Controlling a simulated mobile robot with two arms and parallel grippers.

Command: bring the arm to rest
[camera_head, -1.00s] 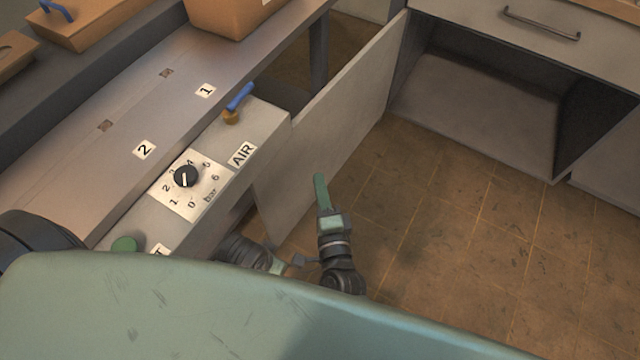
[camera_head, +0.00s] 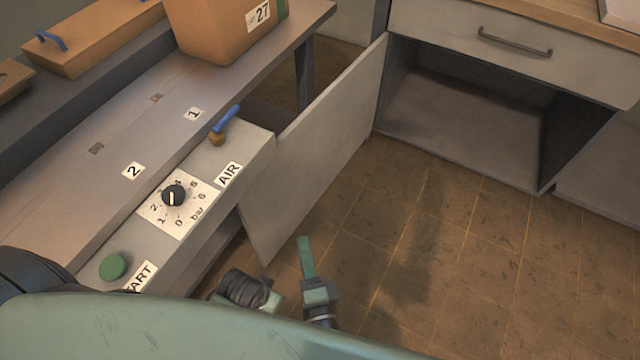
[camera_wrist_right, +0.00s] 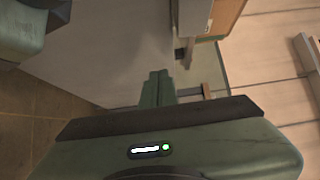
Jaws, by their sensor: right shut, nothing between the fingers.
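My right gripper (camera_head: 306,256) shows at the bottom middle of the head view, above the tiled floor and just right of the open cabinet door's lower corner. Its green fingers are together with nothing between them. In the right wrist view the closed fingers (camera_wrist_right: 157,88) point toward a pale panel. Part of my right arm shows just below the gripper in the head view. My left gripper is not visible; only a dark part of an arm shows at the left edge.
The control panel has a dial (camera_head: 172,195), a green button (camera_head: 113,267) and a blue-handled air valve (camera_head: 225,122). A cardboard box (camera_head: 215,30) stands behind. The tiled floor (camera_head: 450,270) to the right is clear.

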